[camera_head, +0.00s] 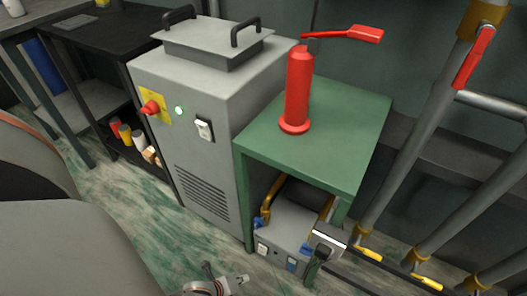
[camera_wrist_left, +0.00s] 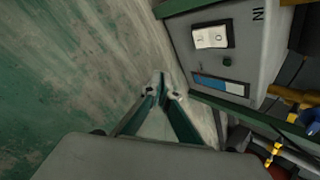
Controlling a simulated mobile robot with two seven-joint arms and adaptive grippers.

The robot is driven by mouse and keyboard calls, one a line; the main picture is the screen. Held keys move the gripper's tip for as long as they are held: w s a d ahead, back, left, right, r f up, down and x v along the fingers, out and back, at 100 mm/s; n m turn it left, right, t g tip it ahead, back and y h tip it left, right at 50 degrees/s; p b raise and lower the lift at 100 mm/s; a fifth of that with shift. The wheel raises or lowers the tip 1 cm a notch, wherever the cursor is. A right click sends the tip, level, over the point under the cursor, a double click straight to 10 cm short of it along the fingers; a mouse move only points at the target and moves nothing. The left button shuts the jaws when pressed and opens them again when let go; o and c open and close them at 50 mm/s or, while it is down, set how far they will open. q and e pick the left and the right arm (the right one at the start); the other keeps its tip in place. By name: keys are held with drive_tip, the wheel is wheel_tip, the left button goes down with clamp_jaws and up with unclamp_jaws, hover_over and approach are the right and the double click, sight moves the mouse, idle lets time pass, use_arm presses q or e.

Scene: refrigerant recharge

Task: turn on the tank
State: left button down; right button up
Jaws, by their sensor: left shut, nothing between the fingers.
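A red cylinder tank (camera_head: 298,90) stands upright on the green table. A red lever (camera_head: 350,34) at its top points to the right. My left gripper (camera_head: 243,280) is low at the bottom of the head view, left of a grey unit (camera_head: 284,228) under the table. In the left wrist view my left gripper (camera_wrist_left: 162,90) is shut and empty, apart from the grey unit (camera_wrist_left: 262,50). That unit's front carries a white rocker switch (camera_wrist_left: 212,37) and a blue-and-white panel (camera_wrist_left: 220,85).
A grey cabinet (camera_head: 205,150) with a red knob, lit green light and switch stands left of the green table (camera_head: 350,125). Pipes (camera_head: 425,130) with a red handle and yellow levers run along the right. Bare floor (camera_head: 140,215) lies in front of the cabinet.

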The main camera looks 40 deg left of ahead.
sight(262, 250)
use_arm(q)
drive_tip(key=shift+w, duration=0.1)
drive_tip(key=w+a+f+b, duration=0.1)
drive_tip(key=w+a, duration=0.1)
drive_tip(key=w, duration=0.6)
drive_tip(key=shift+w+b, duration=0.15)
drive_tip(key=shift+b, duration=0.15)
use_arm(e)
drive_tip(key=shift+s+a+f+m, duration=0.1)
drive_tip(key=shift+s+a+m, duration=0.2)
drive_tip(key=shift+a+m, duration=0.6)
use_arm(q)
drive_tip(key=shift+w, duration=0.1)
use_arm(e)
drive_tip(key=shift+f, duration=0.1)
idle(0.4)
use_arm(q)
drive_tip(key=shift+w+a+f, duration=0.15)
drive_tip(key=shift+w, duration=0.15)
drive_tip(key=shift+w+a, duration=0.1)
drive_tip(key=shift+w, duration=0.25)
use_arm(e)
drive_tip(key=shift+s+f, duration=0.1)
drive_tip(key=shift+f, duration=0.1)
idle(0.5)
use_arm(q)
drive_tip(key=shift+s, duration=0.15)
use_arm(e)
drive_tip(key=shift+r, duration=0.15)
